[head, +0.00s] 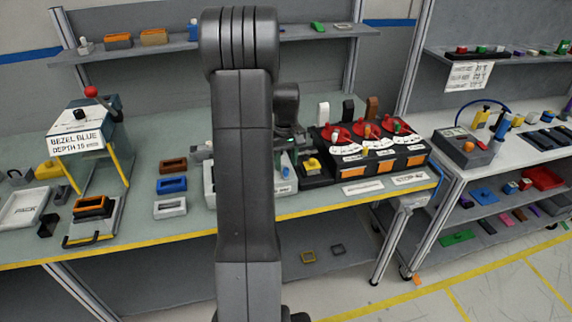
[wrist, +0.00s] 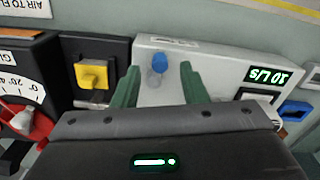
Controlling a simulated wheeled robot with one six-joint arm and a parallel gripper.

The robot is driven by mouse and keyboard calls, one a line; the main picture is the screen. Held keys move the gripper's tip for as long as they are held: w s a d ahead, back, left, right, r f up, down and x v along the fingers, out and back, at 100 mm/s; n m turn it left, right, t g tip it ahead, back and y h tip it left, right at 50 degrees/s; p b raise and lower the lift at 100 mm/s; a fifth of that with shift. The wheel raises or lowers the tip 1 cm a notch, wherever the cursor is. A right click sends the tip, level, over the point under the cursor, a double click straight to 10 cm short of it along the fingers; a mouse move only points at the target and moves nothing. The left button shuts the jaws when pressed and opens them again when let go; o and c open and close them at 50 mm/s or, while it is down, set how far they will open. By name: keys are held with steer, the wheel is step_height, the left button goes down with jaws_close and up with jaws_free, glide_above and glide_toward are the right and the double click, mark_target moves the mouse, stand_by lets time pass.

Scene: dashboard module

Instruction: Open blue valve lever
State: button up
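The blue valve lever (wrist: 159,63) shows in the wrist view as a short, rounded blue handle on a light grey box (wrist: 207,58). My gripper (wrist: 160,72) has two green fingers spread apart, one on each side of the blue handle in the picture. A gap shows between each finger and the handle. I cannot tell whether the fingertips are level with it in depth. In the head view a small blue part (head: 286,171) shows on the light grey box, just right of my arm.
A yellow knob (wrist: 92,75) on a dark panel stands beside the box, with a red-handled dial (wrist: 30,120) beyond it. A display reading 10 L/s (wrist: 267,75) is on the box. A blue bezel (wrist: 296,110) lies on the bench on its other side.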

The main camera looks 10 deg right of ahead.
mark_target(285, 169)
steer(key=shift+f, duration=1.35)
jaws_close()
steer(key=shift+d+n, duration=0.2)
steer(key=shift+n, duration=0.3)
jaws_free()
